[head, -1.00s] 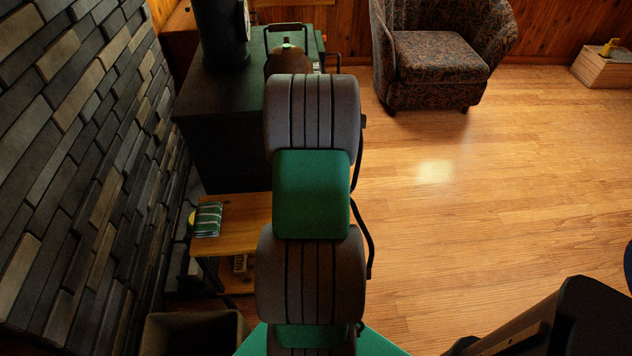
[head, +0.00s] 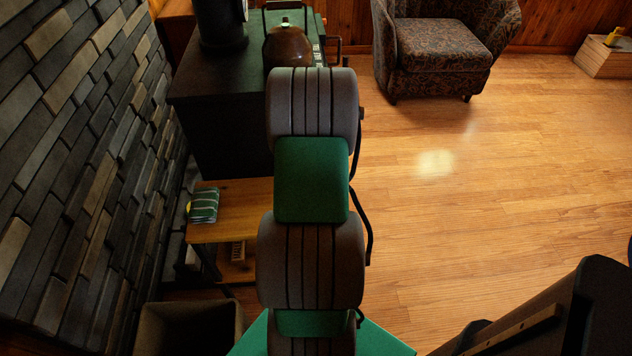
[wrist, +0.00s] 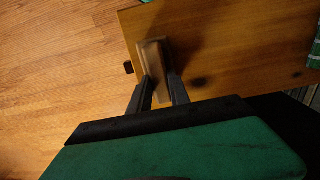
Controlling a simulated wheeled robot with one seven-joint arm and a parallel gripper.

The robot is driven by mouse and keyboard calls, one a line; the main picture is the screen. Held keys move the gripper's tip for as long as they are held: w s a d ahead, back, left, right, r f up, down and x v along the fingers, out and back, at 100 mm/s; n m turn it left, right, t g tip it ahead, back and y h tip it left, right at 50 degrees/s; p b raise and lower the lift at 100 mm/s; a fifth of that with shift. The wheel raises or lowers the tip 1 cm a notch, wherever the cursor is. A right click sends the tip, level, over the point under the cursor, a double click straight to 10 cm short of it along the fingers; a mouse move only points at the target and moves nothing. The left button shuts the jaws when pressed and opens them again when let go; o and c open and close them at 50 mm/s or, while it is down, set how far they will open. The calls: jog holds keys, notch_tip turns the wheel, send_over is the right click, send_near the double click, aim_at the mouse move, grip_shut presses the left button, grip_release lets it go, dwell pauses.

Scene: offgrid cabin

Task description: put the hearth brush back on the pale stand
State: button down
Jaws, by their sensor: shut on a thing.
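In the wrist view my gripper (wrist: 161,82) is shut on a small pale-brown wooden piece, which I take to be the hearth brush (wrist: 153,58). Its bristles cannot be made out. The brush is held over the edge of a wooden table top (wrist: 222,40), and a dark shadow lies on the wood near it. I cannot tell how high above the top it is. In the head view my arm hides the gripper and the brush. I cannot pick out the pale stand in either view.
A side table (head: 232,198) carries a green striped cloth (head: 203,205), with a slatted item (head: 238,250) on its lower shelf. A bin (head: 188,325) stands in front. A black stove (head: 215,90) bears a kettle (head: 288,48). An armchair (head: 440,45) stands beyond open floor.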

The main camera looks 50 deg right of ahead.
jog(key=shift+f, duration=0.2)
dwell(0.6)
jog(key=c, duration=1.1)
grip_release()
jog(key=shift+c, duration=0.2)
